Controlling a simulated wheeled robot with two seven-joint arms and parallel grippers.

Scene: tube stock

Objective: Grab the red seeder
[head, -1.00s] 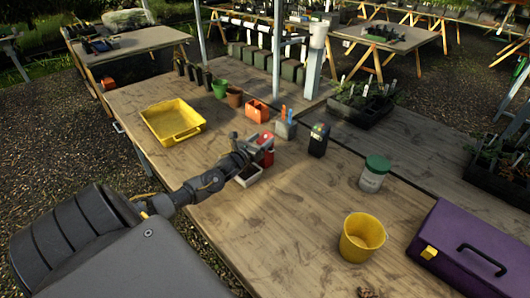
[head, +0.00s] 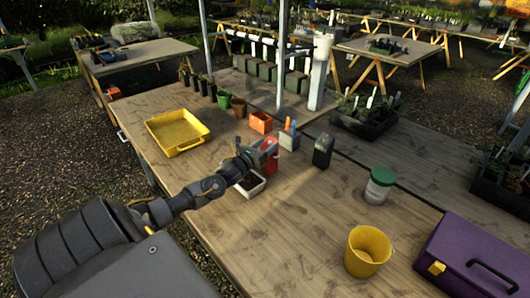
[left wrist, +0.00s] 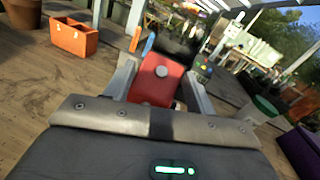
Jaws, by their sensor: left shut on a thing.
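The red seeder (head: 270,146) is a small red box-like thing near the middle of the table. My left gripper (head: 262,155) is at it in the head view, partly covering it. In the left wrist view the red seeder (left wrist: 157,80) sits between the two fingers of my left gripper (left wrist: 160,85), with a pale round knob on its face. The gripper is shut on it. The seeder's lower part is hidden in the head view. My right gripper is not in view.
A white tray of dark soil (head: 249,185) lies just below the gripper. A grey holder (head: 289,140), a black box (head: 322,151) and an orange box (head: 261,122) stand close behind. A yellow tray (head: 177,131) is left; a yellow pot (head: 367,251) is front right.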

